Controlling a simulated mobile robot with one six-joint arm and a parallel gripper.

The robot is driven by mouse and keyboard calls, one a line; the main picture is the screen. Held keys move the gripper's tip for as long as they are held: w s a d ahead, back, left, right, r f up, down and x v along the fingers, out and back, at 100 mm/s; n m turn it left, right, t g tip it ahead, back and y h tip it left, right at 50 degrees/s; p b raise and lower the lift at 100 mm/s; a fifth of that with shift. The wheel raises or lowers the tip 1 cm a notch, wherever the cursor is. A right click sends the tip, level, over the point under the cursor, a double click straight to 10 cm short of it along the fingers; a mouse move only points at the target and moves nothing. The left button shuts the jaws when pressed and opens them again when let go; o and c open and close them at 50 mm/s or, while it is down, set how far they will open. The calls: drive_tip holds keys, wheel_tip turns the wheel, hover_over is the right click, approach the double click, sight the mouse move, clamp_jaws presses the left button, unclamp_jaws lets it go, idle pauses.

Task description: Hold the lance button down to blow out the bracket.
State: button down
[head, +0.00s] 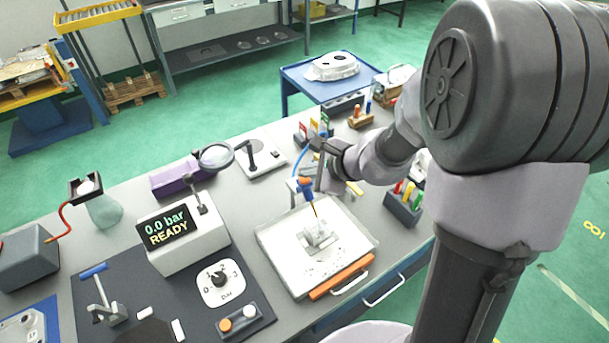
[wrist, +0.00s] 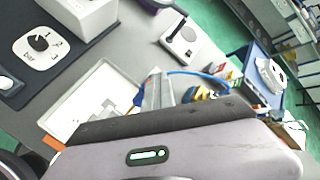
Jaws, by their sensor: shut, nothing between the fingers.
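The air lance (head: 305,187), blue and orange with a thin nozzle pointing down, stands over a white tray (head: 350,263). The grey bracket (head: 317,238) lies in the tray among dark specks. My gripper (head: 319,186) is shut and empty, right beside the top of the lance; I cannot tell whether it touches the button. In the wrist view the fingers (wrist: 155,90) hide most of the lance, and a bit of its blue body (wrist: 137,98) shows beside them. The display (head: 167,226) reads 0.0 bar, READY.
A magnifier (head: 216,156) stands behind. A bin of coloured-handled tools (head: 403,206) is on the right. A blue hose (wrist: 200,75) runs from the lance.

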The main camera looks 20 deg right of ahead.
sight(307, 180)
drive_tip(key=shift+r+p, duration=0.75)
drive_tip(key=shift+r, duration=0.25)
wheel_tip(307, 180, up, 5)
drive_tip(key=p, duration=0.4)
drive_tip(key=s+a+r+n+g+b, duration=0.1)
drive_tip(key=s+a+n+b, duration=0.4)
drive_tip(key=s, duration=0.3)
drive_tip(key=s+a+r+n+g+b, duration=0.1)
drive_tip(key=s+a+n+b, duration=0.3)
drive_tip(key=s+n, duration=0.4)
drive_tip(key=s+d+f+n+h+b, duration=0.2)
drive_tip(key=s+d+n, duration=0.1)
drive_tip(key=s, duration=0.5)
drive_tip(key=shift+s+d+n+h+b, duration=0.15)
drive_tip(key=shift+d+n+h+b, duration=0.2)
drive_tip(key=shift+d, duration=0.45)
